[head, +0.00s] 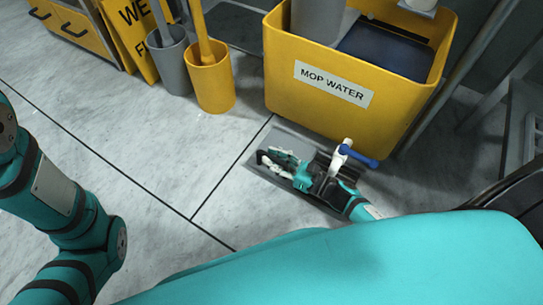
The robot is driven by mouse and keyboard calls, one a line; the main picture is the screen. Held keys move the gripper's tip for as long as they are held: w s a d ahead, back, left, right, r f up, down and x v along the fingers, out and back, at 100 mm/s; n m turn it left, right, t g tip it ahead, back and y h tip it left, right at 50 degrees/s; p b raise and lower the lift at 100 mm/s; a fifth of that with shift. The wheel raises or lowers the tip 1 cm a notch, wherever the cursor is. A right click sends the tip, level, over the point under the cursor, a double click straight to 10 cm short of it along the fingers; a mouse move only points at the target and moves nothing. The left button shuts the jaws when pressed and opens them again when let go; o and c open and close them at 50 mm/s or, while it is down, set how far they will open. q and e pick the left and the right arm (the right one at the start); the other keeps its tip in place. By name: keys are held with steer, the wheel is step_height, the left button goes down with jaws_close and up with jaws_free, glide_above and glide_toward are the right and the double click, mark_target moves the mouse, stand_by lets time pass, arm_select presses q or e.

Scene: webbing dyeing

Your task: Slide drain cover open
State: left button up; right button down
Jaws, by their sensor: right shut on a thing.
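The drain cover (290,136) is a flat grey plate set in the floor in front of the yellow mop-water bin. My right gripper (272,163) is down low over it, shut on the cover. The gripper's black and white fingers hide the spot that they grip and much of the plate. I cannot tell how far open the drain is. My left arm shows at the left edge, but its gripper is out of view.
The yellow bin labelled MOP WATER (390,110) stands just behind the drain. A white spout with a blue handle (358,155) sticks out close to my right gripper. Grey (169,62) and yellow (210,85) brush holders and a yellow wet-floor sign (128,30) stand back left. The left floor is clear.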

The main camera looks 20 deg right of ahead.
steer(key=shift+d+f, duration=0.1)
steer(key=c, duration=1.3)
jaws_free()
steer(key=v, duration=1.2)
